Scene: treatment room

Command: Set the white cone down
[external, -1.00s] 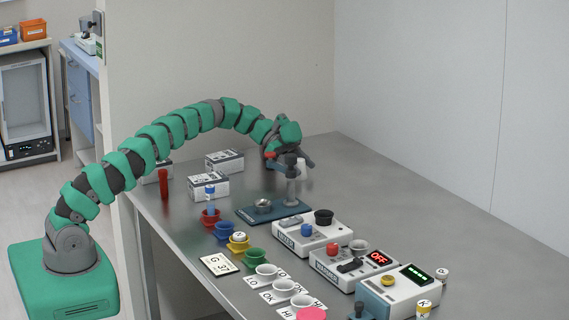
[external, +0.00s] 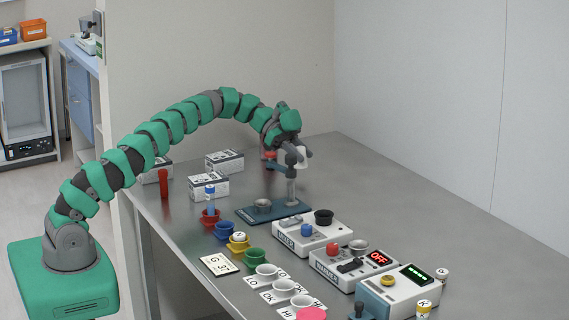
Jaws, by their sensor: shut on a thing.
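The white cone (external: 302,157) shows as a small white shape at the end of my arm, partly hidden by the dark fingers. My gripper (external: 299,156) is shut on it and holds it above the far part of the metal table (external: 345,180). It appears close to the top of a small grey post (external: 291,188) on a dark blue base (external: 252,214). I cannot tell whether the cone is over the post or behind it.
White boxes (external: 208,186) and a red cylinder (external: 164,184) stand at the left. Coloured cups (external: 255,259) line the near left edge. Mixer (external: 300,240) and warmer (external: 345,268) devices stand in front. The table's right rear is clear.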

